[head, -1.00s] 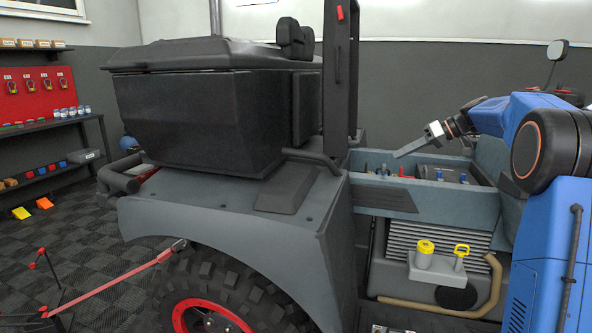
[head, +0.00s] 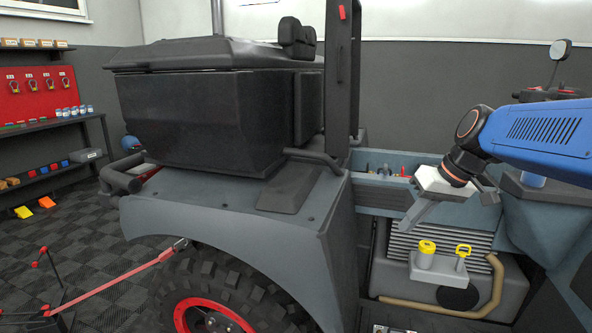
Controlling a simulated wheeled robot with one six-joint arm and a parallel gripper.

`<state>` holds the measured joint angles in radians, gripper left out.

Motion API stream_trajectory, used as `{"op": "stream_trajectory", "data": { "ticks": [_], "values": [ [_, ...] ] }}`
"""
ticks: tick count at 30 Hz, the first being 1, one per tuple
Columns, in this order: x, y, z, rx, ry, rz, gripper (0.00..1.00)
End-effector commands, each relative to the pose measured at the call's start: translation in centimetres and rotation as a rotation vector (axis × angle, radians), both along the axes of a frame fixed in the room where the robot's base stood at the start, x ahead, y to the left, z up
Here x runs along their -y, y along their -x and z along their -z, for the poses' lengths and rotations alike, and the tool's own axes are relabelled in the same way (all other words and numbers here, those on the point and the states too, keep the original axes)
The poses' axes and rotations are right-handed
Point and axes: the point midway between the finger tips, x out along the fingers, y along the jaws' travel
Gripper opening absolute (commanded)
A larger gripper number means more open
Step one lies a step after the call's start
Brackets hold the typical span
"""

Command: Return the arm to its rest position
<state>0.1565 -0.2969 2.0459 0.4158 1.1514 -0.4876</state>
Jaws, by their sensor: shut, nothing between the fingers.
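My gripper (head: 405,230) is shut and empty at the end of my blue arm. It points down and to the left, in front of the side of the grey vehicle (head: 230,222). It hides part of the open compartment (head: 375,196) on the vehicle's side and part of the ribbed panel. I cannot tell whether it touches the vehicle; it looks apart from it.
A yellow cap (head: 427,247) and a yellow-handled dipstick (head: 463,251) stand just below my gripper. A brown hose (head: 495,285) curves at the right. A large black box (head: 210,110) and a red-rimmed wheel (head: 215,290) are at the left. Shelves (head: 50,129) stand far left.

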Motion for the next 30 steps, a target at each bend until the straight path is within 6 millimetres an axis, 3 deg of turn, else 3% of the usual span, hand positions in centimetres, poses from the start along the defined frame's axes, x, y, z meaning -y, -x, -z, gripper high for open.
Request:
{"op": "stream_trajectory", "data": {
  "ticks": [1,9,18,24,30],
  "values": [
    [-0.2,1.9,0.7,-0.002,0.019,0.014,0.00],
    [0.2,10.4,5.2,-0.002,0.120,0.112,0.00],
    [1.5,18.3,11.0,0.031,0.214,0.209,0.00],
    [2.3,21.1,13.6,0.052,0.247,0.247,0.00],
    [2.5,21.7,14.3,0.059,0.256,0.257,0.00]
  ]
}}
